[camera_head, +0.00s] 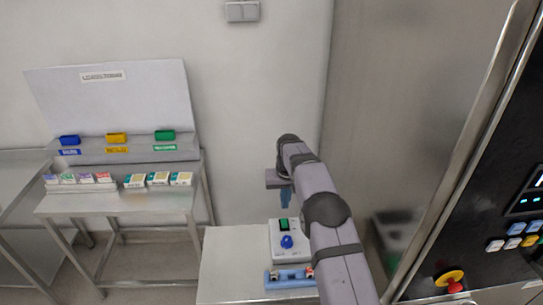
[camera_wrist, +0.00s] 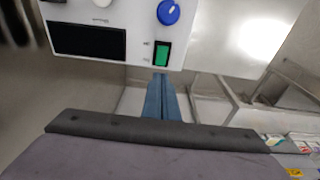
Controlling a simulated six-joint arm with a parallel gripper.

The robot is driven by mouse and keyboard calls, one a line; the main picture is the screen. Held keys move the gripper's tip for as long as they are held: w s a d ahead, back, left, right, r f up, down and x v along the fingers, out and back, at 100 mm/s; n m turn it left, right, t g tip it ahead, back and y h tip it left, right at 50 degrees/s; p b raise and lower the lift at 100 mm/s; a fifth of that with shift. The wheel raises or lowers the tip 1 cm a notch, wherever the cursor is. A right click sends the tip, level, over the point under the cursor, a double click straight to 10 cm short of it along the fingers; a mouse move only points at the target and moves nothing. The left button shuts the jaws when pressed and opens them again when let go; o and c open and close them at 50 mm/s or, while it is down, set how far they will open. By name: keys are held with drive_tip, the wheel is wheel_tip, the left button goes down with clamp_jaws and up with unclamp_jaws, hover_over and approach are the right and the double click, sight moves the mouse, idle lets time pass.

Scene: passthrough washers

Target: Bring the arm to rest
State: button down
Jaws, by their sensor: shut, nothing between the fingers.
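My gripper (camera_head: 286,197) hangs at the end of my arm above the white stand, a little above and behind the small control box. In the wrist view its blue fingers (camera_wrist: 160,98) are together with nothing between them. The arm reaches up from the lower right of the head view and bends at the top.
The control box (camera_head: 281,251) has a blue knob and a green switch. A blue holder (camera_head: 290,278) sits in front of it. A steel table (camera_head: 125,203) at left carries small boxes and coloured bins. A dark machine panel (camera_head: 500,210) stands at right.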

drive_tip(key=s+d+f+b, duration=0.1)
drive_tip(key=s+b, duration=0.2)
drive_tip(key=s, duration=1)
drive_tip(key=s+d+f+g+b, duration=0.1)
drive_tip(key=s+d+f+b, duration=0.1)
drive_tip(key=s, duration=1.1)
drive_tip(key=s+d+f+b, duration=0.1)
drive_tip(key=s+b, duration=0.3)
drive_tip(key=s, duration=1)
drive_tip(key=shift+d+f+g+b, duration=0.35)
drive_tip(key=shift+f+g+b, duration=0.05)
drive_tip(key=shift+f, duration=0.2)
